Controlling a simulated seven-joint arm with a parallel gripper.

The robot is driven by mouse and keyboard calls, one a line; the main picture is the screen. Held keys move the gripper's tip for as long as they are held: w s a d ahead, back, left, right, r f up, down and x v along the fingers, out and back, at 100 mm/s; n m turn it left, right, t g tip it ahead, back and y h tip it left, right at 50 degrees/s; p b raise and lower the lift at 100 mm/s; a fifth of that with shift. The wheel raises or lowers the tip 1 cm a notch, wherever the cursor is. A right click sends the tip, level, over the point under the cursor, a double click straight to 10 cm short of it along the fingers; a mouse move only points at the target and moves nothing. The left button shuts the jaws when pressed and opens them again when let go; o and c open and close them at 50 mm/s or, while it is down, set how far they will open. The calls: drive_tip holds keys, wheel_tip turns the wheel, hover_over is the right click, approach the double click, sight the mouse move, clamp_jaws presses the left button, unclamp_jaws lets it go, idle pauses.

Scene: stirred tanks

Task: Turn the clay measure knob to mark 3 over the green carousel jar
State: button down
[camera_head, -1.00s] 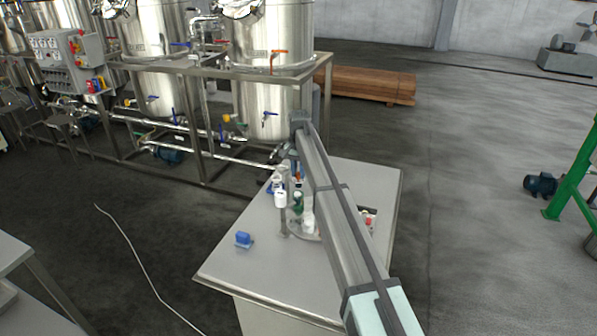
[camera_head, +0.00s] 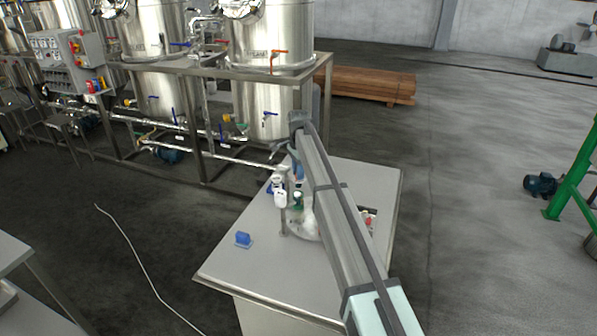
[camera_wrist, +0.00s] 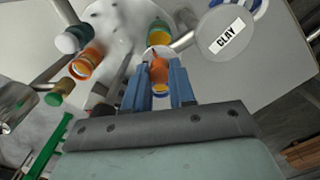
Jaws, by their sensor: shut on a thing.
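In the wrist view, the blue fingers of my gripper (camera_wrist: 159,88) are closed on the orange knob (camera_wrist: 158,70), one finger on each side. The knob sits in front of a pale round body, joined by a metal tube to a white container labelled CLAY (camera_wrist: 224,38). The pale carousel (camera_wrist: 118,22) lies behind it, with a jar showing green and orange (camera_wrist: 160,28) just beyond the knob. In the head view, a green jar (camera_head: 298,198) stands beside a white container (camera_head: 280,198). My arm covers most of the gripper there. I cannot read the knob's marks.
In the wrist view, an orange-banded jar (camera_wrist: 87,62) and a dark green-ended jar (camera_wrist: 60,93) lie left of my gripper. Steel tanks (camera_head: 270,100) stand behind the table.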

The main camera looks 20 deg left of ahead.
idle(0.3)
drive_tip(key=c, duration=0.9)
unclamp_jaws()
drive_tip(key=shift+c, duration=0.2)
wheel_tip(320, 180, up, 14)
drive_tip(key=shift+d+f, duration=0.1)
drive_tip(key=shift+f, duration=0.05)
